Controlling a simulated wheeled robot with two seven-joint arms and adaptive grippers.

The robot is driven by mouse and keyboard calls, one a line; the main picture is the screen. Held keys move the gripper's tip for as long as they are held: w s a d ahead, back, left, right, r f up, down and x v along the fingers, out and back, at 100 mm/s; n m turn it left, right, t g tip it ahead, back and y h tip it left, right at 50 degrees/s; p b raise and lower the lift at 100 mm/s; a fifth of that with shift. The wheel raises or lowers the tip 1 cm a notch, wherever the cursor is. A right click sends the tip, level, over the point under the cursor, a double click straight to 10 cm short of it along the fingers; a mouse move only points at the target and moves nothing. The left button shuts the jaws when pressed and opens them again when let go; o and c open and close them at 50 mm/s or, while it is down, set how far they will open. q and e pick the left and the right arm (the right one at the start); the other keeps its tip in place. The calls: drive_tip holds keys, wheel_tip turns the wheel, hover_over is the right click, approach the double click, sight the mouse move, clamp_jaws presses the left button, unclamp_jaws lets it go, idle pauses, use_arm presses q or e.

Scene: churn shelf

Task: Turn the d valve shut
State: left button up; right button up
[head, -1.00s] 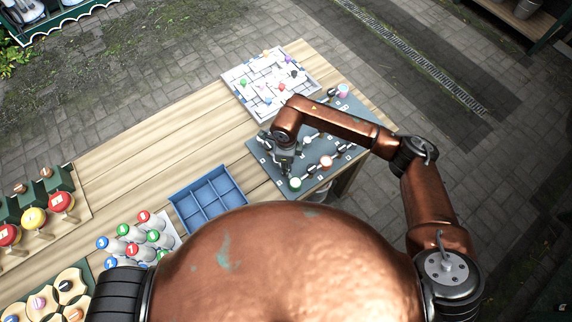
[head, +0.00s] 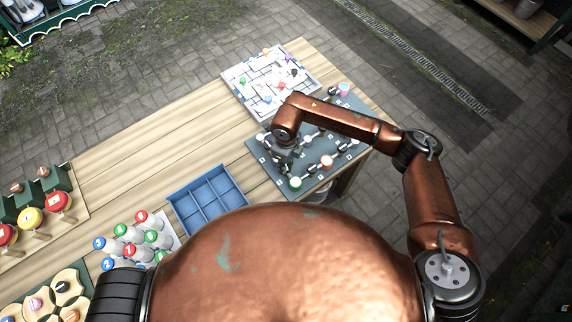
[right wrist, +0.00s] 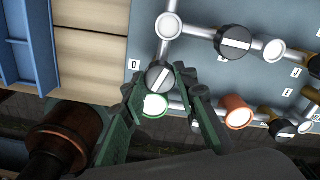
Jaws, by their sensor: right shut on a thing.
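The D valve (right wrist: 159,77) is a dark round knob with a pale bar set diagonally across it. It sits beside the white label marked D (right wrist: 134,64) on the pipe board (head: 262,145). My right gripper (right wrist: 158,80) is shut on this knob, with one green finger on each side. In the head view the right gripper (head: 285,158) is low over the near left part of the board, and my own arm partly hides the knob there. A green-rimmed white cap (right wrist: 153,106) is just below the knob in the right wrist view. My left gripper is not in view.
Other dark valve knobs (right wrist: 234,42) and an orange cap (right wrist: 238,112) sit along the pipes. A blue divided tray (head: 208,198) is left of the board. A white maze board (head: 245,75) lies behind. Bare wooden table (head: 160,145) is left of these.

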drive_tip(key=m, duration=0.3)
drive_tip(key=shift+m+b, duration=0.3)
drive_tip(key=shift+b, duration=0.1)
drive_tip(key=m, duration=0.3)
drive_tip(key=shift+m, duration=0.3)
drive_tip(key=m, duration=0.3)
drive_tip(key=shift+m, duration=1.8)
drive_tip(key=o, duration=1.2)
drive_tip(key=shift+c, duration=0.2)
drive_tip(key=shift+r, duration=0.1)
